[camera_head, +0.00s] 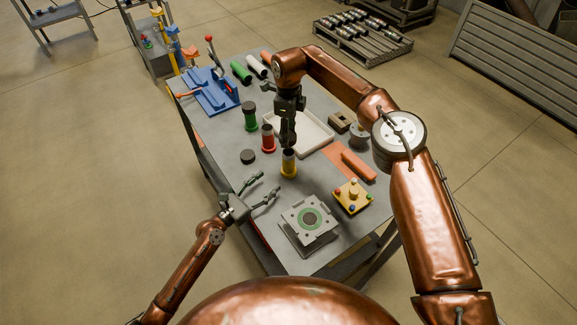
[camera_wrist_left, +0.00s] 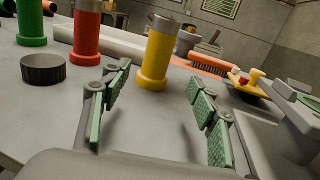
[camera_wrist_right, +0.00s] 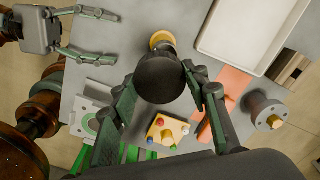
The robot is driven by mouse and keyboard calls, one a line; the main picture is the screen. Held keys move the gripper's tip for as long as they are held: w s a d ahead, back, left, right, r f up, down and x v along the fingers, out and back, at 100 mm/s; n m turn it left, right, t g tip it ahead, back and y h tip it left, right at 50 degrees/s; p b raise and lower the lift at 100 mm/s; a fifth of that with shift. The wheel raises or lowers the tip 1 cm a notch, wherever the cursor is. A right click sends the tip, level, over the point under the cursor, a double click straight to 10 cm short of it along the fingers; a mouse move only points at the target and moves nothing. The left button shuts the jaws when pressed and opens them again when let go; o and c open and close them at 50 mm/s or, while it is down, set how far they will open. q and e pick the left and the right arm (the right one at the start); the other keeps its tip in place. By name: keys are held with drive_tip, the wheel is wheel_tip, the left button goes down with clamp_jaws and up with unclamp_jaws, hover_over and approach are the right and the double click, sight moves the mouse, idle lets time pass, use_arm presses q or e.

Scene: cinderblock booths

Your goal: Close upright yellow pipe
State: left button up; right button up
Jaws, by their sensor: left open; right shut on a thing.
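The upright yellow pipe (camera_head: 289,168) stands on the table in a flared yellow base. It also shows in the left wrist view (camera_wrist_left: 157,58), with a grey top end. My right gripper (camera_head: 288,143) is right above the pipe, pointing down. In the right wrist view its fingers are shut on a round black cap (camera_wrist_right: 160,78), which hides most of the pipe; the yellow rim (camera_wrist_right: 162,39) shows beyond it. I cannot tell whether cap and pipe touch. My left gripper (camera_head: 267,186) is open and empty beside the pipe; the pipe stands beyond its fingertips in the left wrist view.
A red pipe (camera_head: 268,140) and a green pipe (camera_head: 249,118) stand upright nearby. A loose black cap (camera_head: 248,156) lies left of the yellow pipe. A white tray (camera_head: 318,147), a peg block (camera_head: 352,196), an orange brush (camera_head: 358,165) and a grey fixture (camera_head: 309,219) surround the spot.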

sight(284, 168)
use_arm(q)
drive_tip(key=x, duration=1.2)
drive_tip(key=shift+w+f, duration=0.25)
drive_tip(key=shift+f, duration=0.1)
drive_tip(key=shift+r, duration=0.1)
drive_tip(key=shift+c, duration=0.3)
clamp_jaws()
